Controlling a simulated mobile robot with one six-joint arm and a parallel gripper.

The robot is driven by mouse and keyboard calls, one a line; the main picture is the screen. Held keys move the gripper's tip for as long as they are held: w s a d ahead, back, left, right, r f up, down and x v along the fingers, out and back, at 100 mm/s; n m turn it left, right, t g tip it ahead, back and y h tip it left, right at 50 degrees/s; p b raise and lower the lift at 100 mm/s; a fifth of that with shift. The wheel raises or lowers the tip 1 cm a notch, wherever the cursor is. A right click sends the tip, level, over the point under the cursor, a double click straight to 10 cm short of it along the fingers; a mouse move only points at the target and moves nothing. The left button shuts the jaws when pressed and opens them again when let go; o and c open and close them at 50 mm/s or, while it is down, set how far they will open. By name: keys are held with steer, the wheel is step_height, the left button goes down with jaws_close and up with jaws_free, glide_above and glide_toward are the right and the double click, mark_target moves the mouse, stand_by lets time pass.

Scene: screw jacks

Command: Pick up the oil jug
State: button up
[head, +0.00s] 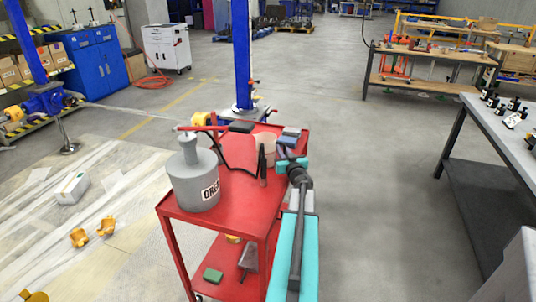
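The oil jug (194,180) is a grey, round-bodied can with a narrow neck and a partly visible dark-lettered label. It stands upright on the left front part of the red cart's top (235,205). My teal and grey arm reaches up from the bottom of the head view, over the cart's right side. My gripper (268,162) is at the arm's far end, right of the jug and apart from it. Its fingers are small and seen edge-on among dark items, so I cannot tell whether they are open.
A red tool with a black grip and hose (238,128) lies behind the jug, its red end close to the jug's neck. A pale cup (264,142) stands near my gripper. A blue post (241,55) rises behind the cart. A grey workbench (510,125) stands at right.

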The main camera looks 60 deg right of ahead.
steer(key=shift+w+d, duration=0.1)
stand_by(0.5)
jaws_close()
steer(key=shift+r, duration=0.1)
step_height(320, 180, up, 10)
steer(key=p, duration=0.2)
stand_by(0.4)
stand_by(0.6)
